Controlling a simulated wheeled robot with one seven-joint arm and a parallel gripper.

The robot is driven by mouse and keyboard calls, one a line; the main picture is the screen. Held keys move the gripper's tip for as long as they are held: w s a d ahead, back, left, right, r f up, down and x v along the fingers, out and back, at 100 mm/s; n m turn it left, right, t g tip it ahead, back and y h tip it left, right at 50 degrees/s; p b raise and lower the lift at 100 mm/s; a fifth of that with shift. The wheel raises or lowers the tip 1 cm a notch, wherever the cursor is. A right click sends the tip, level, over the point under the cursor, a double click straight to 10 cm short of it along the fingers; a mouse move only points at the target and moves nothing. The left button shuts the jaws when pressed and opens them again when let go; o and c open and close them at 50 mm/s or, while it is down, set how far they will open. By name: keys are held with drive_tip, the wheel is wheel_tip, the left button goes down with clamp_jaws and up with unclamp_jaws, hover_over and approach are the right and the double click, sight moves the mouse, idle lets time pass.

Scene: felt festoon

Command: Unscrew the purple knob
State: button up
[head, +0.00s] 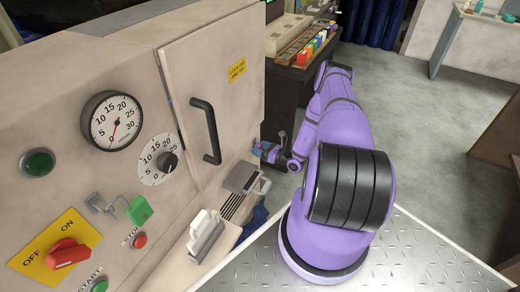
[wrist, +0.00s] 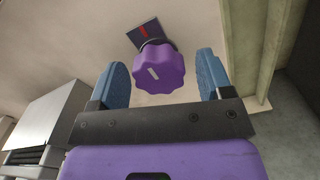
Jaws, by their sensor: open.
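The purple knob (wrist: 157,70) is lobed, with a pale mark on its face. It sits on a beige panel, in front of a small dark plate with red marking (wrist: 146,33). My gripper (wrist: 162,76) is open, with one blue finger on each side of the knob in the wrist view and a visible gap on both sides. The fingers do not appear to touch it; how far the knob lies beyond the fingertips is hard to tell. In the head view my gripper (head: 266,150) is at the cabinet's right side, and I cannot make out the knob there.
The beige cabinet (head: 216,75) has a door with a black handle (head: 205,130), gauges, a red switch (head: 68,254) and a green padlock (head: 139,210). A pale vertical post (wrist: 270,50) stands close right of the fingers in the wrist view. A grey box (wrist: 45,125) is at left.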

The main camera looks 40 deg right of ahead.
drive_tip(key=shift+w, duration=0.15)
drive_tip(key=shift+c, duration=0.3)
drive_tip(key=c, duration=0.9)
drive_tip(key=shift+o, duration=0.2)
drive_tip(key=shift+n, duration=0.3)
